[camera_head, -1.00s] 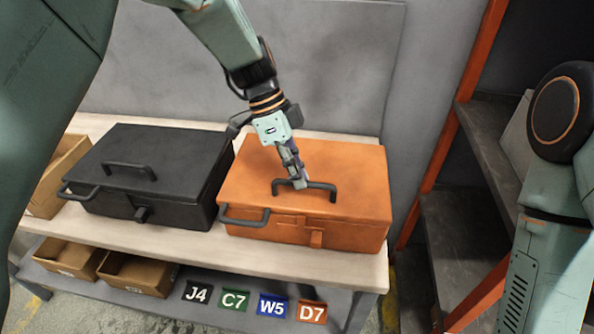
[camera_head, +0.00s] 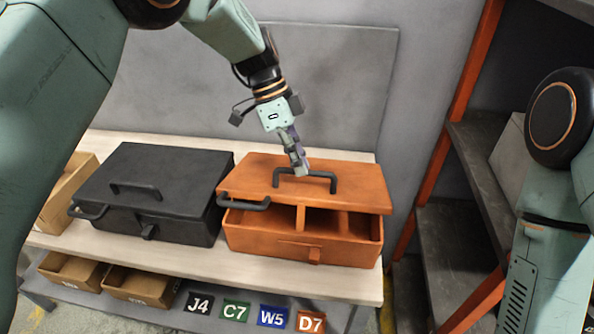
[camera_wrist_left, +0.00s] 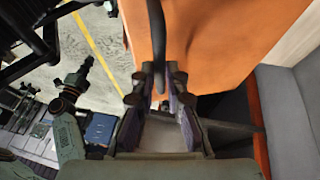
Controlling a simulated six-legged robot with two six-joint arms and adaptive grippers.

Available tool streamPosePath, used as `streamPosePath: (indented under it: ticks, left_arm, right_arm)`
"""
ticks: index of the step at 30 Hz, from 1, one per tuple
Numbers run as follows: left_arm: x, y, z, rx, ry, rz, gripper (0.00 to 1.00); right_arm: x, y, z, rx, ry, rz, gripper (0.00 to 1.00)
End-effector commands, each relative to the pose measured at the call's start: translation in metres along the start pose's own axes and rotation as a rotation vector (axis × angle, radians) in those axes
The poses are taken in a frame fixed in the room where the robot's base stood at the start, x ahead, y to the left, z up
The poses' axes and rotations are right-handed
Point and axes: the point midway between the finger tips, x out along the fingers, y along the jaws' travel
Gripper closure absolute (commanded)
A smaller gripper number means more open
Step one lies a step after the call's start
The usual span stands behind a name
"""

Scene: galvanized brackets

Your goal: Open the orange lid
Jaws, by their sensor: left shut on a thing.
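The orange lid (camera_head: 345,196) is raised at its front edge above the orange box (camera_head: 285,238), with a gap between them. Its dark top handle (camera_head: 319,174) stands on the lid. In the left wrist view the fingers of my left gripper (camera_wrist_left: 160,90) close around the dark handle (camera_wrist_left: 157,35), with the orange lid (camera_wrist_left: 205,40) behind. Dividers show in the open front of the box. The back of the inside is hidden under the lid. My right gripper is not in view.
A closed black box (camera_head: 155,190) stands close on the left of the orange box. Cardboard bins (camera_head: 140,284) and lettered tags (camera_head: 272,316) are on the lower shelf. An orange-framed rack (camera_head: 455,240) stands to the right. A grey panel (camera_head: 330,90) is behind.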

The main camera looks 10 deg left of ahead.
Motion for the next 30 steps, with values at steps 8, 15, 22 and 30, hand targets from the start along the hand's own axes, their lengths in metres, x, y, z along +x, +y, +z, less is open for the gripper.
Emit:
streamPosePath:
  ticks: [8,15,22,30]
  left_arm:
    - [-0.027,-0.025,-0.01,0.003,0.0,-0.021,1.0]
    - [-0.036,-0.036,-0.014,0.001,0.0,-0.017,1.0]
    - [-0.039,-0.041,-0.015,0.002,-0.001,-0.014,1.0]
    - [-0.039,-0.041,-0.015,0.001,-0.003,-0.012,1.0]
  right_arm:
    - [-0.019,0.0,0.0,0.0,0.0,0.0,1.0]
    - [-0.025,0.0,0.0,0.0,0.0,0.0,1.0]
    - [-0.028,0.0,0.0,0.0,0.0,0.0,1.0]
    - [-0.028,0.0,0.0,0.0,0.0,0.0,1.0]
